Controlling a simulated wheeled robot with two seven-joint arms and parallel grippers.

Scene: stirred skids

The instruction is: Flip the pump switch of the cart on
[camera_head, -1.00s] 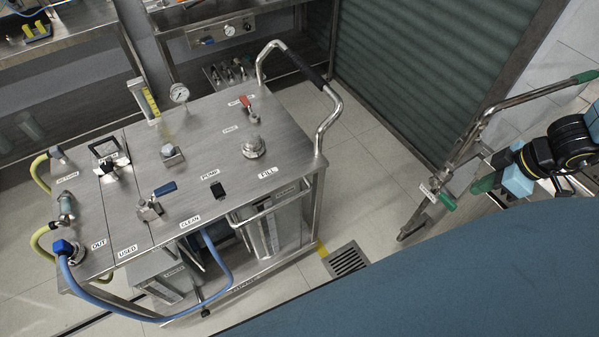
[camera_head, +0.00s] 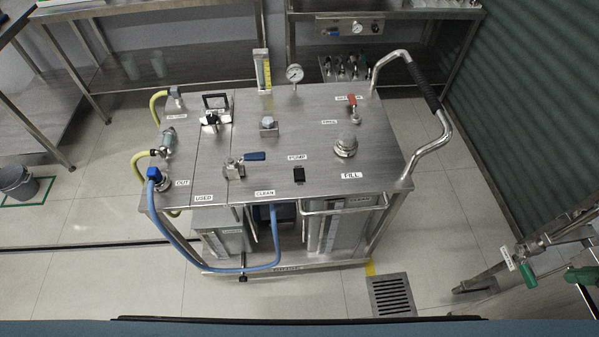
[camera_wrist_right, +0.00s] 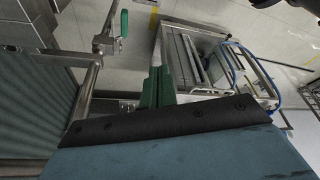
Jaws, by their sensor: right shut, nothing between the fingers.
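The steel cart (camera_head: 195,135) stands in the middle of the head view. Its pump switch (camera_head: 299,174) is a small black switch on the top plate, just below the PUMP label (camera_head: 297,157). I cannot tell its on or off position. My right gripper (camera_head: 583,277) shows only as green fingers at the right edge, well away from the cart. In the right wrist view its green fingers (camera_wrist_right: 157,88) are together and empty, and the cart frame (camera_wrist_right: 190,60) is beyond them. My left gripper is not in view.
On the cart top are a blue-handled valve (camera_head: 255,156), a red-handled valve (camera_head: 352,99), a gauge (camera_head: 294,73) and a fill cap (camera_head: 346,146). A bent push handle (camera_head: 440,125) rises at the cart's right. A green-handled pipe (camera_head: 527,275) stands at right. Floor is clear around the drain (camera_head: 392,295).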

